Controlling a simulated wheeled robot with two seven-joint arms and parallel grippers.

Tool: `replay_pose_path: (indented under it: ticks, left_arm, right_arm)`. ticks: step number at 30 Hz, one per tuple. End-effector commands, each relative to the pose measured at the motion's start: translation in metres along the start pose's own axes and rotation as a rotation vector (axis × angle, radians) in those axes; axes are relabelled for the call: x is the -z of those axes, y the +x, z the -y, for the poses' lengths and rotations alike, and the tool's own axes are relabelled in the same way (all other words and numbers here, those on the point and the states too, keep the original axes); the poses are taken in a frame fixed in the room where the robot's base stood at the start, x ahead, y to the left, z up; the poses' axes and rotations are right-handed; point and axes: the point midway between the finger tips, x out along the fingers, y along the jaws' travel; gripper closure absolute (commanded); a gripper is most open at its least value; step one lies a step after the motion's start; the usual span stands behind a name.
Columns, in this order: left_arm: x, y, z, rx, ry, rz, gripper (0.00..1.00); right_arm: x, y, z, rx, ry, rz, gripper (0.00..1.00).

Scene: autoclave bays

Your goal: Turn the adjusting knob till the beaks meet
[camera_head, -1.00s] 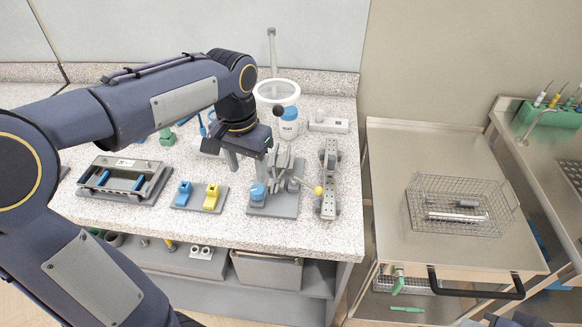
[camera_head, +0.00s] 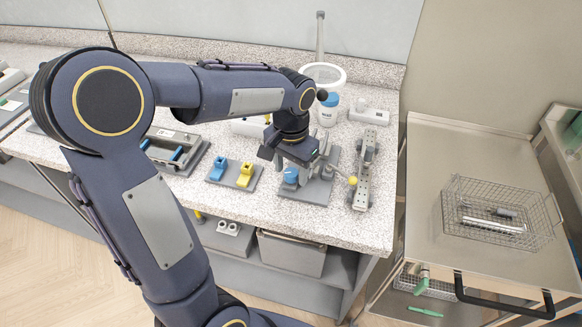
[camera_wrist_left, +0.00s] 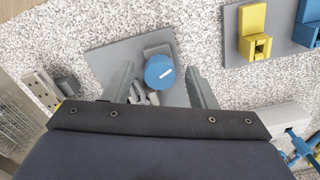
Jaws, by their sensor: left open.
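The adjusting knob (camera_head: 290,176) is a round blue cap on a grey fixture with a flat grey base plate (camera_head: 318,192). In the left wrist view the knob (camera_wrist_left: 160,72) shows a small white mark. My left gripper (camera_head: 297,168) is over the fixture, pointing down. In the wrist view its two fingers (camera_wrist_left: 160,78) are spread apart, one on each side of the knob, with gaps between. Grey metal parts of the fixture (camera_wrist_left: 140,97) show beside the knob, partly hidden by the gripper; I cannot tell how far apart the beaks are. My right gripper is not in view.
A blue and a yellow block (camera_head: 245,174) stand on a small plate to the left. A wire basket (camera_head: 497,218) sits on the steel cart.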

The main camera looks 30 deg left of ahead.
Motion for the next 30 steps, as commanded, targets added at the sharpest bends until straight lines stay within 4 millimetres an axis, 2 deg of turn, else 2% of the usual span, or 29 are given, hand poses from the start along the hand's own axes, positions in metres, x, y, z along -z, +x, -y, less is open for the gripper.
replay_pose_path:
  ticks: [1, 9, 11, 20, 30]
  left_arm:
    - [-0.0001, -0.0001, 0.0000, 0.000, 0.000, 0.000, 0.52]
    - [-0.0001, -0.0003, 0.0000, 0.000, 0.000, 0.000, 0.88]
    - [-0.0001, -0.0004, 0.0001, 0.000, 0.000, 0.000, 0.93]
    - [-0.0001, -0.0009, 0.0002, 0.000, 0.042, 0.000, 0.93]
    - [-0.0004, -0.0018, 0.0004, 0.000, 0.270, 0.001, 0.93]
  right_arm:
    - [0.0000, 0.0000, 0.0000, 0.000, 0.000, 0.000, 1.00]
    - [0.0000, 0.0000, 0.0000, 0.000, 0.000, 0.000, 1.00]
    - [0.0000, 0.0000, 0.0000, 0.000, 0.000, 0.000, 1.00]
    - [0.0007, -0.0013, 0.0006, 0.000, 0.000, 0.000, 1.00]
    - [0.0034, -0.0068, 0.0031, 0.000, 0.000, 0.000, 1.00]
